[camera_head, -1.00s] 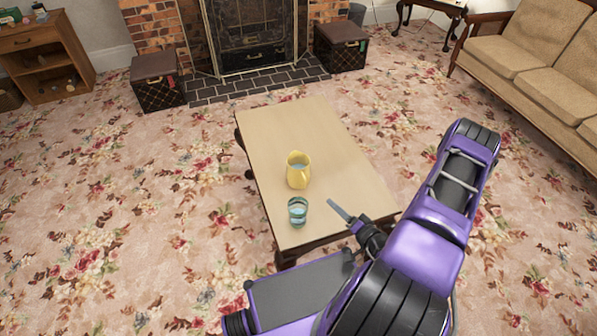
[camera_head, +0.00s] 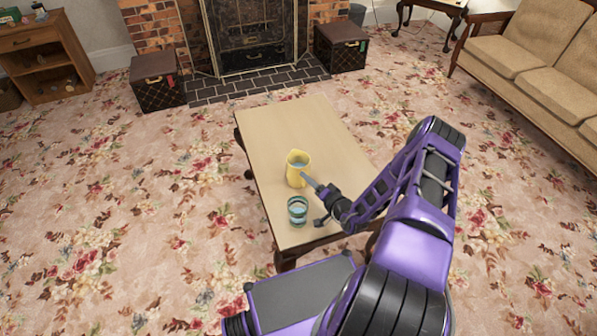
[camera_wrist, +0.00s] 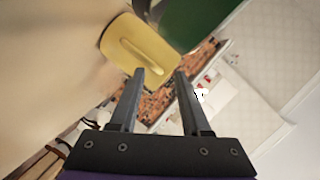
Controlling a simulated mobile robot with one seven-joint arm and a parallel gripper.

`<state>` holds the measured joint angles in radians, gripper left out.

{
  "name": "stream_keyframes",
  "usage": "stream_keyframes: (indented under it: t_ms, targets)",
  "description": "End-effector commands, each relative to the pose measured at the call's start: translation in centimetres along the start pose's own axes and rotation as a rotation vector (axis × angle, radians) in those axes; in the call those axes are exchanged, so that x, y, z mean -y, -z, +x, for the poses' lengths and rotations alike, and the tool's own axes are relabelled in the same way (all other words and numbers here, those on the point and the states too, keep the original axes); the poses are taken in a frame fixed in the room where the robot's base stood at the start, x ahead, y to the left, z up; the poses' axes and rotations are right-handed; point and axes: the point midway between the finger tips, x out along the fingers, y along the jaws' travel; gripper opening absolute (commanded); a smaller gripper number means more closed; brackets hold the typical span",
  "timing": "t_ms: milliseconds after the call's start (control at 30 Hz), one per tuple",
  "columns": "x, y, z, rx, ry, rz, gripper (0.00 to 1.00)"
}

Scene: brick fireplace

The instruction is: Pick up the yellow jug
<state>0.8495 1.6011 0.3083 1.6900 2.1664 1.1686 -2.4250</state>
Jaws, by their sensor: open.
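The yellow jug (camera_head: 296,171) stands upright on the wooden coffee table (camera_head: 295,125), near the middle of its length. My gripper (camera_head: 307,177) is at the jug's right front side in the head view, its tips close to the jug. In the wrist view the jug (camera_wrist: 140,46) with its handle shows just beyond the two fingers. My gripper (camera_wrist: 160,73) is open there, with nothing between the fingers. I cannot tell whether a finger touches the jug.
A teal glass (camera_head: 297,210) stands on the table in front of the jug, close to my gripper. The table's far half is clear. Two dark boxes (camera_head: 158,80) (camera_head: 341,46) flank the hearth, and a tan sofa (camera_head: 540,80) stands at right.

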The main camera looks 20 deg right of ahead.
Motion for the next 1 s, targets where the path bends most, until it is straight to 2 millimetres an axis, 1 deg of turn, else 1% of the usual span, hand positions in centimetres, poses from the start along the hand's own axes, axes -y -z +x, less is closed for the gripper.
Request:
stream_keyframes:
  t_ms: [33, 133, 367, 467, 500, 633, 1000]
  targets:
    - [-0.11, -0.16, 0.69, 0.001, 0.001, 0.0, 0.47]
    - [-0.05, -0.09, 1.43, 0.001, 0.0, 0.0, 0.47]
    - [0.0, -0.05, 1.57, 0.001, -0.001, 0.001, 0.47]
    - [0.0, -0.05, 1.56, 0.001, -0.001, 0.0, 0.31]
    - [-0.01, -0.05, 1.56, 0.001, -0.001, 0.0, 0.24]
    - [0.0, -0.04, 1.55, 0.001, 0.0, 0.0, 0.0]
    - [-0.07, -0.11, 1.52, 0.002, -0.002, 0.001, 0.0]
